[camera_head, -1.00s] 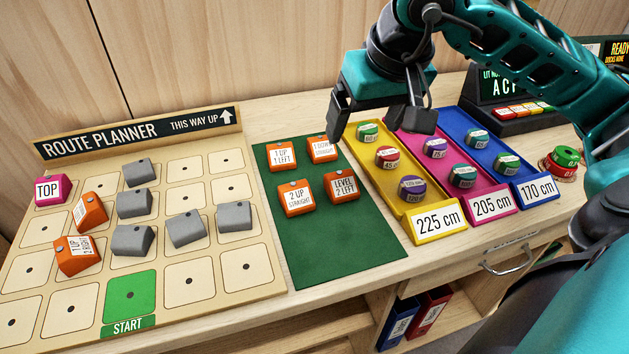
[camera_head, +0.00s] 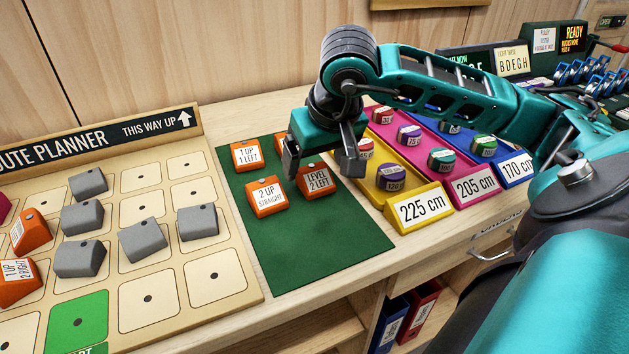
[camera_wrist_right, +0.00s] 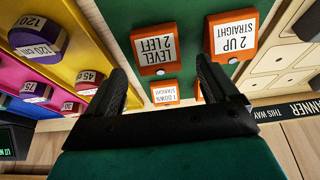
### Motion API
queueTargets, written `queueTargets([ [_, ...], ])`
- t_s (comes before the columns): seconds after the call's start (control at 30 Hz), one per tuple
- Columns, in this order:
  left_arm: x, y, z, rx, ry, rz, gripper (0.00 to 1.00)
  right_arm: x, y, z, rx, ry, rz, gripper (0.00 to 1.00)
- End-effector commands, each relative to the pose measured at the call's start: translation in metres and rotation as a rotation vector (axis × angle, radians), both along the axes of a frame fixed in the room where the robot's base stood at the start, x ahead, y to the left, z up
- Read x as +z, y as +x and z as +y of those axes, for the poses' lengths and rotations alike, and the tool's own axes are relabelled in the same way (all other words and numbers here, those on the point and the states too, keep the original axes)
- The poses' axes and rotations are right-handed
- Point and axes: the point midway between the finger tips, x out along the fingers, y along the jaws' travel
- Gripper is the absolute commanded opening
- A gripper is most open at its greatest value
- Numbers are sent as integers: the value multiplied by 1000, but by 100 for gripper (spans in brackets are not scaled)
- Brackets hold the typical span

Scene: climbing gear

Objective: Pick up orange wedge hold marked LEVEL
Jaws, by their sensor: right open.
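The orange wedge hold marked LEVEL 2 LEFT (camera_head: 316,181) lies on the green mat (camera_head: 310,240), at the right of the group of orange holds. It also shows in the right wrist view (camera_wrist_right: 157,47), ahead of the jaws. My right gripper (camera_head: 322,172) is open and empty above the mat, over the back of the LEVEL hold. One dark finger is left of the hold and the other right of it in the head view. In the right wrist view the gripper (camera_wrist_right: 170,95) has its fingers spread, with the LEVEL hold beyond their tips. My left gripper is not in view.
Orange holds marked 2 UP STRAIGHT (camera_head: 267,197) and 1 UP 1 LEFT (camera_head: 246,155) lie close by. A 1 DOWN hold (camera_wrist_right: 164,95) shows between my fingers in the wrist view. The yellow tray (camera_head: 374,189) stands right of the mat. The front of the mat is clear.

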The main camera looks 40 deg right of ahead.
Motion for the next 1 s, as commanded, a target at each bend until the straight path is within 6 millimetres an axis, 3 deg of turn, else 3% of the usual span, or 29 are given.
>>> queueTargets([
  [0.03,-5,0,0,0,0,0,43,-12,1,-1,0,1,6,87],
  [0.2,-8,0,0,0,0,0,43,-30,8,-3,0,2,3,87],
  [0.5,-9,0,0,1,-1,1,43,-33,10,-4,0,0,0,87],
  [1.0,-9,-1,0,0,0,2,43,-33,10,-4,1,0,0,39],
])
